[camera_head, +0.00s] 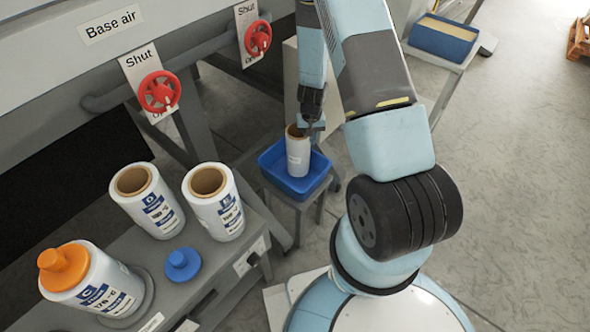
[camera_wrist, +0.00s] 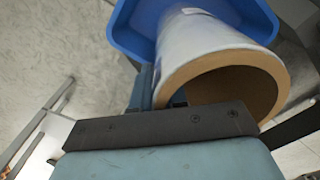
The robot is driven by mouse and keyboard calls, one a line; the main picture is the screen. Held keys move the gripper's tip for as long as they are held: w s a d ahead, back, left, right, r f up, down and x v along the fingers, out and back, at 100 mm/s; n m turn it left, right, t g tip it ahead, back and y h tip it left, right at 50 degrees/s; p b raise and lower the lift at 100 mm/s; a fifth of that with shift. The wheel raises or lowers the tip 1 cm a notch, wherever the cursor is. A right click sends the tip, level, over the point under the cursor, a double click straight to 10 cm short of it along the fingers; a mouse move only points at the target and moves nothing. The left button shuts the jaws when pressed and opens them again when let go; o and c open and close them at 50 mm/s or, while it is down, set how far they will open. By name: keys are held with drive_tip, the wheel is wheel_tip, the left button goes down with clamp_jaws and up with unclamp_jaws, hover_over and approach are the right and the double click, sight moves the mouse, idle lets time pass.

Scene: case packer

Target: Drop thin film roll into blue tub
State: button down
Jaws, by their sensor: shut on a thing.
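A thin white film roll (camera_head: 298,155) with a brown core stands upright in the head view, over the blue tub (camera_head: 318,182). My gripper (camera_head: 306,128) is at the roll's top rim and shut on its wall. In the wrist view the film roll (camera_wrist: 200,38) shows its open brown core end close to my gripper (camera_wrist: 165,95), with the blue tub (camera_wrist: 125,30) beyond it. I cannot tell whether the roll's lower end touches the tub floor. The tub rests on a small grey stand.
Two wider film rolls (camera_head: 147,201) (camera_head: 214,202) stand on the grey bench at left. A roll with an orange plug (camera_head: 92,280) and a blue plug (camera_head: 182,264) are there too. Red valve wheels (camera_head: 158,91) (camera_head: 258,38) are above. Another blue container (camera_head: 443,38) stands at back right.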

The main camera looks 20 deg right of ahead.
drive_tip(key=c, duration=1.1)
unclamp_jaws()
wheel_tip(320, 180, up, 14)
drive_tip(key=shift+f, duration=0.15)
drive_tip(key=s+a+r+t, duration=0.1)
drive_tip(key=s+r, duration=0.2)
drive_tip(key=r, duration=0.5)
drive_tip(key=s+a+r+n+t+y, duration=0.1)
drive_tip(key=s+r, duration=0.1)
drive_tip(key=r, duration=0.7)
drive_tip(key=s+a+r+t, duration=0.1)
drive_tip(key=s+a+r, duration=0.15)
drive_tip(key=r, duration=0.55)
drive_tip(key=s+r+t, duration=0.1)
drive_tip(key=s+r, duration=0.5)
drive_tip(key=s, duration=0.3)
drive_tip(key=s+d+r+n+t+h, duration=0.1)
drive_tip(key=s+r, duration=0.6)
drive_tip(key=s, duration=0.3)
drive_tip(key=shift+r+t, duration=0.3)
